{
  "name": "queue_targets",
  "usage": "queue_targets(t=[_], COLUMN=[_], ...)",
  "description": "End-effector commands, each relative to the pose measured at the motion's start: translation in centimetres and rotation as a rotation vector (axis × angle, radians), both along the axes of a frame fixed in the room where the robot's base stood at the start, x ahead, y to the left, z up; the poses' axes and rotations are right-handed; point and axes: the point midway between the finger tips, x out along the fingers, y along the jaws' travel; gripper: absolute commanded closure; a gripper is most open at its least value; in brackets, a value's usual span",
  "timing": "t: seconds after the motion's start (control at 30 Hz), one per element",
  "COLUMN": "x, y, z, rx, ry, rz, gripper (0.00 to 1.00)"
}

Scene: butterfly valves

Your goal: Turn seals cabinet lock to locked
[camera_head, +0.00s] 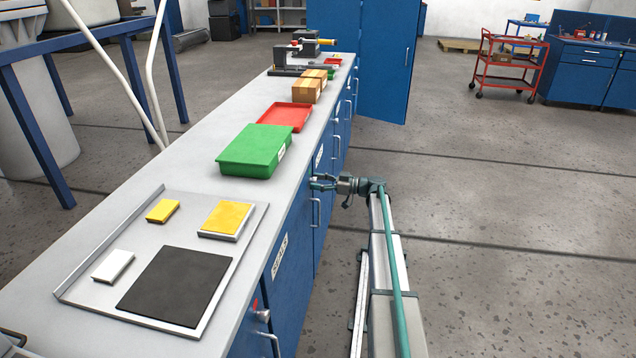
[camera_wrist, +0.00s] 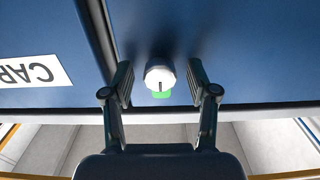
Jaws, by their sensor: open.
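The seals cabinet door (camera_head: 293,232) is blue, with a white SEALS label (camera_head: 279,257) and a handle (camera_head: 315,212) at its far edge. Its lock (camera_wrist: 160,73) shows in the wrist view as a whitish round knob with a short dark line. A green mark (camera_wrist: 161,95) shows at its lower edge in the picture. My gripper (camera_head: 318,183) is at the cabinet front near the top of this door. In the wrist view, its open fingers stand on either side of the lock, with visible gaps. In the head view my gripper hides the lock.
A neighbouring door carries an upside-down label starting CAR (camera_wrist: 32,70) in the wrist view. A nearer lock (camera_head: 262,313) has a red mark beside it. The worktop holds a green bin (camera_head: 252,151), a red tray (camera_head: 284,117) and a metal tray (camera_head: 75,288). The aisle floor is clear.

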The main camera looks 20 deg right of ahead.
Motion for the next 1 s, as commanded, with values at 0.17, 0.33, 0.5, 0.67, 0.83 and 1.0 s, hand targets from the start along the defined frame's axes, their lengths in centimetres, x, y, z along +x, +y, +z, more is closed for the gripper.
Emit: queue_targets(t=[0.17, 0.33, 0.5, 0.67, 0.83, 1.0], x=[-0.01, -0.01, -0.02, -0.03, -0.03, -0.06], y=[-0.01, -0.02, -0.02, -0.02, -0.01, 0.0], z=[-0.03, -0.03, -0.02, -0.05, -0.13, -0.24], rx=[0.0, 0.0, 0.0, 0.003, 0.024, 0.073], ry=[0.0, 0.0, 0.0, 0.006, 0.036, 0.105], rz=[0.0, 0.0, 0.0, 0.0, 0.0, 0.0], gripper=[0.46, 0.75, 1.0, 1.0, 1.0, 1.0])
